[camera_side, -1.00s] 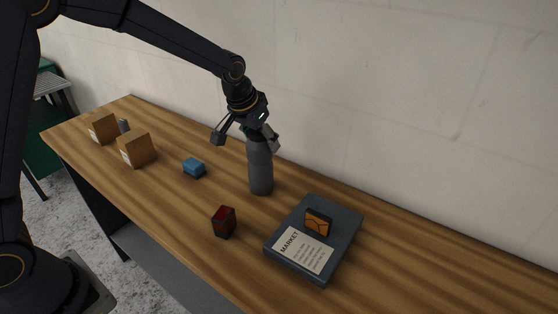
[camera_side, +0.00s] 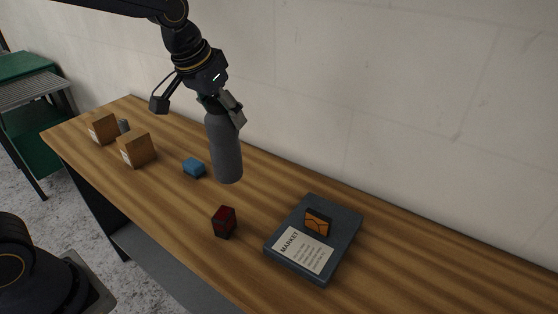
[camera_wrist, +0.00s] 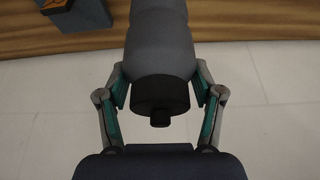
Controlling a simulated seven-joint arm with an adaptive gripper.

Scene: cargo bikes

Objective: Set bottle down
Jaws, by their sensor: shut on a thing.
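The grey bottle (camera_side: 224,148) hangs from my gripper (camera_side: 219,104), nearly upright with a slight tilt. Its base looks raised above the wooden table (camera_side: 420,262). My gripper is shut on the bottle near its top. In the wrist view, the bottle (camera_wrist: 160,45) lies between both fingers (camera_wrist: 160,100), with its dark cap toward the palm. The fingers press its sides just above the cap in that picture.
A dark box with a "MARKET" label (camera_side: 345,232) bears a small orange item (camera_side: 317,222). A wall (camera_side: 400,90) runs behind.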

